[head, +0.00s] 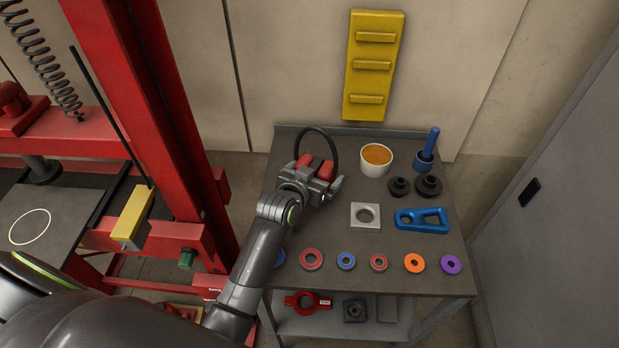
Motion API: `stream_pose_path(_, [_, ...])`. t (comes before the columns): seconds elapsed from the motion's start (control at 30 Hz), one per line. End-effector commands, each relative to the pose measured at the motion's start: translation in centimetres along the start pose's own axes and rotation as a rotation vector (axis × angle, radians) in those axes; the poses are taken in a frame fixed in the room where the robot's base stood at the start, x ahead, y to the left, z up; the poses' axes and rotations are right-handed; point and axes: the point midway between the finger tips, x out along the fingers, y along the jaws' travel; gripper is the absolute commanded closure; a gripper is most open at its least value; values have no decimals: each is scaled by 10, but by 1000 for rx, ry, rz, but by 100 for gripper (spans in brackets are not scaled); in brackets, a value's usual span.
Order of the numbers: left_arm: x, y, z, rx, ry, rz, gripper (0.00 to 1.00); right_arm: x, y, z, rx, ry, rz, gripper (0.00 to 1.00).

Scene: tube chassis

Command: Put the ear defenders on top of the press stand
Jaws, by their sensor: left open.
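The ear defenders, with red cups (325,169) and a black headband (318,130), stand at the back left of the grey work table. My left gripper (325,180) is open right at the cups, with its fingers in front of them. It partly hides the cups, and I cannot tell whether the fingers touch them. The press stand (150,100) is a tall red frame on the left with a spring and a grey plate. Its upper end lies outside the view. My right gripper is not in view.
The grey table (384,273) also holds a white cup of orange stuff (376,160), black knobs (428,185), a blue bracket (422,220), a square plate (365,215) and several rings. A yellow rack (372,65) hangs behind. A grey cabinet (555,200) stands right.

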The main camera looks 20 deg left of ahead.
Motion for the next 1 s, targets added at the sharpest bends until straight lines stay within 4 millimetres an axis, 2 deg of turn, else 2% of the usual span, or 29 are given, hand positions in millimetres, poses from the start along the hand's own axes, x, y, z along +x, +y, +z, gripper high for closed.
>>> stream_pose_path(0.03, [-1, 1, 10, -12, -28, 2, 0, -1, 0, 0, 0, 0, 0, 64])
stream_pose_path(0.17, [-13, 1, 7, -13, -29, 2, 0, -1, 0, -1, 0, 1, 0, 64])
stream_pose_path(0.7, [-101, 0, -1, -7, -17, 0, 0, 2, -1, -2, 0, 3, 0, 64])
stream_pose_path(1.0, [-122, 0, -2, -4, -17, 1, 0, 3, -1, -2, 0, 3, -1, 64])
